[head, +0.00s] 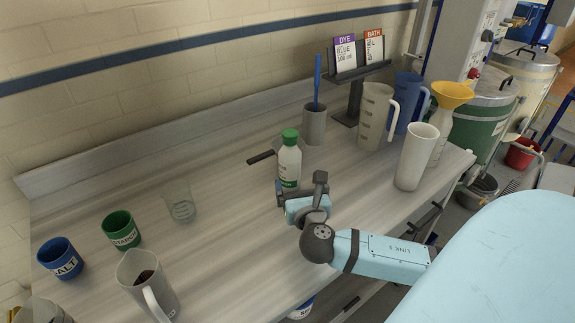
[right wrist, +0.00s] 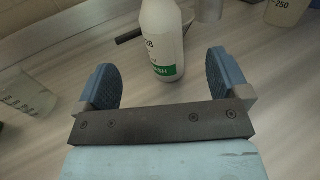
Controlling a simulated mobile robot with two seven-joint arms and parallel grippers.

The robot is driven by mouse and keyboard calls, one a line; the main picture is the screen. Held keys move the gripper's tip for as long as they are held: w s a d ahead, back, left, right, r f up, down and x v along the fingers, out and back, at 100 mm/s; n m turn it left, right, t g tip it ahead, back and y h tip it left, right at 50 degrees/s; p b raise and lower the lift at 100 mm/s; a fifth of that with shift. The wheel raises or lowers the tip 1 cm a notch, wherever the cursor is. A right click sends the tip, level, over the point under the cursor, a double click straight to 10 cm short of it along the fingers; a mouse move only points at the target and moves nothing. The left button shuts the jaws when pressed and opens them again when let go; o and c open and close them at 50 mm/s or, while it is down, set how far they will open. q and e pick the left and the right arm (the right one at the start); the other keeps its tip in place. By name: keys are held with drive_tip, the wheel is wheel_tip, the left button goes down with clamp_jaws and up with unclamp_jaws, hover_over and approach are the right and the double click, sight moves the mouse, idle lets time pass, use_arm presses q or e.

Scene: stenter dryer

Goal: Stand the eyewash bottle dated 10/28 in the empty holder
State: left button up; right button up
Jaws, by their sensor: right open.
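A white bottle (head: 289,165) with a green cap and a green label band stands upright on the grey bench. It also shows in the right wrist view (right wrist: 163,38), where its label ends in "WASH" and its top is cut off. I cannot read a date on it. My right gripper (head: 300,190) is open and empty, just in front of the bottle. In the right wrist view its two fingers (right wrist: 161,78) are spread wide, with the bottle beyond and between them. I cannot make out an empty holder. My left gripper is not in view.
A dark-handled tool (head: 261,157) lies behind the bottle. A grey cup (head: 314,126) with a blue stick, a measuring jug (head: 374,118) and a white tumbler (head: 415,158) stand to the right. A clear beaker (head: 180,204) and a green cup (head: 121,231) stand left.

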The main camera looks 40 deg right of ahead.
sight(292, 161)
drive_tip(key=x, duration=1.1)
drive_tip(key=shift+w+d+r+p, duration=0.15)
drive_tip(key=shift+w+p, duration=0.15)
drive_tip(key=shift+r, duration=0.1)
drive_tip(key=c, duration=1.5)
